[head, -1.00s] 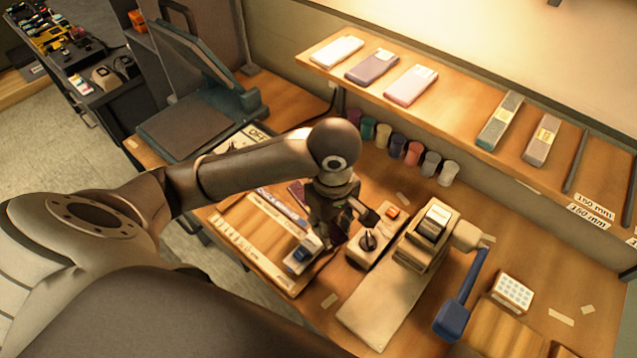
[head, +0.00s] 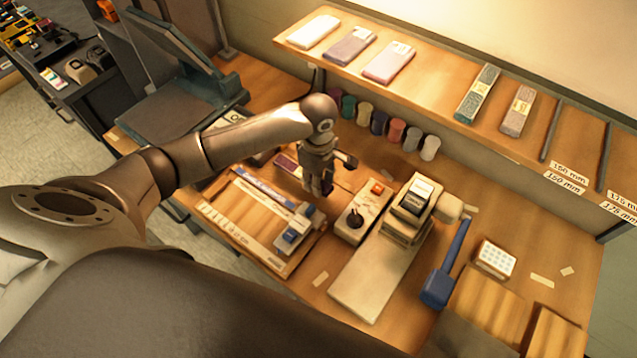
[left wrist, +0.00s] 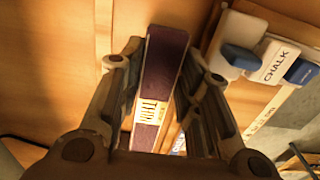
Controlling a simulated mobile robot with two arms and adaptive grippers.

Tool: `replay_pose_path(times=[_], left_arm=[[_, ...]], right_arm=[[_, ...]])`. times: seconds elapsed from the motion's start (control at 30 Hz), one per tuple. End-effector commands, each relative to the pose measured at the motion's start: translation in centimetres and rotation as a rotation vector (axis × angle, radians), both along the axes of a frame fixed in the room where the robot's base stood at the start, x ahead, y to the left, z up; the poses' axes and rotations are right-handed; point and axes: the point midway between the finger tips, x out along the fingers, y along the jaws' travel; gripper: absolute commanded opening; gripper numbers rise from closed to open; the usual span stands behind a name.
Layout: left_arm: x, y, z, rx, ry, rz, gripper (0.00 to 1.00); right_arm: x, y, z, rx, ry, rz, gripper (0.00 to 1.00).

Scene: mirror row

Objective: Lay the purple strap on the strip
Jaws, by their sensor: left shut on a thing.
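The purple strap (left wrist: 165,65) is dark, with an orange-and-white lettered label. In the left wrist view it lies lengthwise between the two fingers of my left gripper (left wrist: 158,95), which is shut on it. In the head view my left gripper (head: 318,190) is over the bench, just beyond the wooden board, and purple strap (head: 287,164) shows to its left. The fingers hide part of the strap. I cannot tell for certain which thing is the strip; a wooden board (head: 255,222) with pale marked edges lies nearby. My right gripper is not in view.
A beige box with a black knob (head: 352,222) and a blue-handled press (head: 440,275) stand to the right. Several spools (head: 397,131) line the back, below a shelf (head: 430,75) with bars.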

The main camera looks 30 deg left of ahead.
Motion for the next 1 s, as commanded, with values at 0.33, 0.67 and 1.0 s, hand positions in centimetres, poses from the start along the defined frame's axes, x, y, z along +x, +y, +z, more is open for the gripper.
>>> replay_pose_path(times=[0.33, 0.67, 1.0], left_arm=[[1.5, 0.7, -2.4, -0.001, 0.002, 0.000, 0.07], [1.4, 0.6, -5.0, -0.001, 0.000, -0.003, 0.07], [1.4, 0.7, -5.3, -0.001, -0.001, -0.002, 0.42]], right_arm=[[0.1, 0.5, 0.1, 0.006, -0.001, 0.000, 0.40], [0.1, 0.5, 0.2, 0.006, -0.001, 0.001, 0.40], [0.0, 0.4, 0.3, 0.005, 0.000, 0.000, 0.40]])
